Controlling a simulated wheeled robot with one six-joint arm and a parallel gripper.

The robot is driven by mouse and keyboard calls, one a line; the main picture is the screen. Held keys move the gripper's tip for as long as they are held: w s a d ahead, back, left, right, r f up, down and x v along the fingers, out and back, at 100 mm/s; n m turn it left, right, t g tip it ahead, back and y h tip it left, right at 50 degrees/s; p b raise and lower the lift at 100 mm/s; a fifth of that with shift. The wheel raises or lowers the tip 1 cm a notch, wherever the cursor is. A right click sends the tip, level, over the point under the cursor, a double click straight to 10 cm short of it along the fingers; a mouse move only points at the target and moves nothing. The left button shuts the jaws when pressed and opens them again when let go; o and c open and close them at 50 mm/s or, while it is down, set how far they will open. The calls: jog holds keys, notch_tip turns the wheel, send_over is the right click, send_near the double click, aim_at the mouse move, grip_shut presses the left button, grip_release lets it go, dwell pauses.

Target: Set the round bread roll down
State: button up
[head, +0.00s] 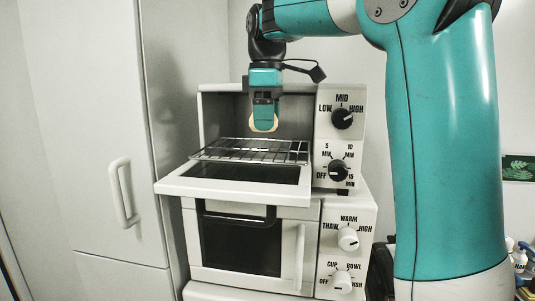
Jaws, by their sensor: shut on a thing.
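My gripper (265,112) points down in front of the upper oven's open mouth, above the wire rack. It is shut on the round bread roll (264,128), a small tan rim of which shows around the fingertips. The rest of the roll is hidden behind the gripper. The roll appears to be above the wire rack (245,151); I cannot tell the exact gap. The toaster oven (322,91) has its door (190,187) folded down flat, with the rack partly out over it.
A microwave (312,237) with a dark window stands directly under the toaster oven. A tall white cabinet (95,100) with a handle (124,193) is close on the left. The oven's knob panel (341,150) borders the opening on the right. Bottles (520,260) stand at the far right.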

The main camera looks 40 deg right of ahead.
aim_at(267, 153)
notch_tip(267, 153, down, 5)
jog(key=b, duration=0.4)
jog(key=shift+r, duration=0.15)
jog(key=shift+s, duration=0.1)
jog(key=o, duration=0.7)
notch_tip(267, 153, up, 11)
jog(key=p, duration=0.8)
jog(key=shift+p, duration=0.3)
jog(key=shift+r, duration=0.5)
